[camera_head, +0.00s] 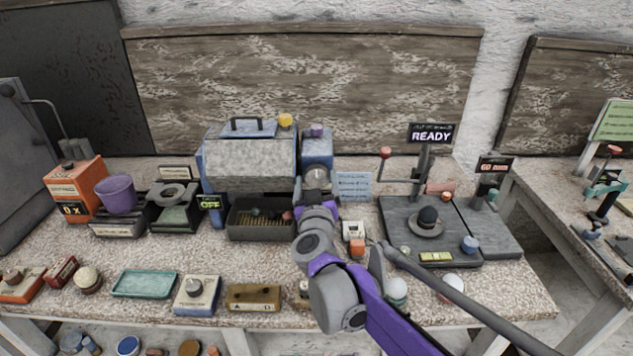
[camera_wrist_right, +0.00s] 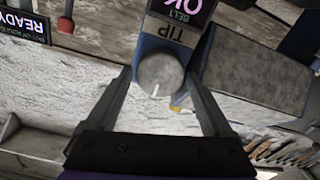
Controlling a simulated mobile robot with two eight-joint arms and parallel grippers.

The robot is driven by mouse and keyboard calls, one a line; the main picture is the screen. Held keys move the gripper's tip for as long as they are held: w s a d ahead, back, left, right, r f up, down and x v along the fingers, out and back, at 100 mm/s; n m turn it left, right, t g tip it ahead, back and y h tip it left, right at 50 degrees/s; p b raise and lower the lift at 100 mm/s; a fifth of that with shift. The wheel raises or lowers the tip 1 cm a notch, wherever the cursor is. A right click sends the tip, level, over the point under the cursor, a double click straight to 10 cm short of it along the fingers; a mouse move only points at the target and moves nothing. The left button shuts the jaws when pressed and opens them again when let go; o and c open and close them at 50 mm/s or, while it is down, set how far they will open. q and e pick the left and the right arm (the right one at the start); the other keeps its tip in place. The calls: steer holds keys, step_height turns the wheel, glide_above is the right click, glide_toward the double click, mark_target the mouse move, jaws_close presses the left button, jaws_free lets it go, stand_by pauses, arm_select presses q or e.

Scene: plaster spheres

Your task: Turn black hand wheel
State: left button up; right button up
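A round grey knob (camera_wrist_right: 160,74) with a white line sits on the front of a blue box under a "TIP" label in the right wrist view. It also shows in the head view (camera_head: 317,177), on the blue unit at the right end of the drum machine. My right gripper (camera_head: 317,187) is in front of it. Its open fingers (camera_wrist_right: 160,82) lie on either side of the knob; I cannot tell whether they touch it. A black domed knob (camera_head: 428,216) sits on a grey disc farther right. My left gripper is not in view.
The blue machine with a grey drum (camera_head: 250,160) stands left of the knob, with a dark tray (camera_head: 262,232) in front. A red-topped lever (camera_head: 384,154) and a grey plate (camera_head: 395,215) are to the right. Several small items line the bench front.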

steer(key=shift+s, duration=0.1)
steer(key=s, duration=1)
steer(key=shift+s, duration=0.3)
steer(key=s+d+f+m+g+p, duration=0.1)
steer(key=s+d+f+g+p, duration=0.4)
steer(key=s, duration=0.8)
steer(key=s+d+f+m+g+p, duration=0.1)
steer(key=s+d+f+g+p, duration=0.3)
steer(key=s+d+f+g, duration=0.3)
steer(key=s+d+f, duration=0.3)
steer(key=s+d, duration=0.2)
steer(key=s, duration=0.1)
steer(key=shift+d+m+g+p, duration=0.3)
steer(key=shift+p, duration=0.1)
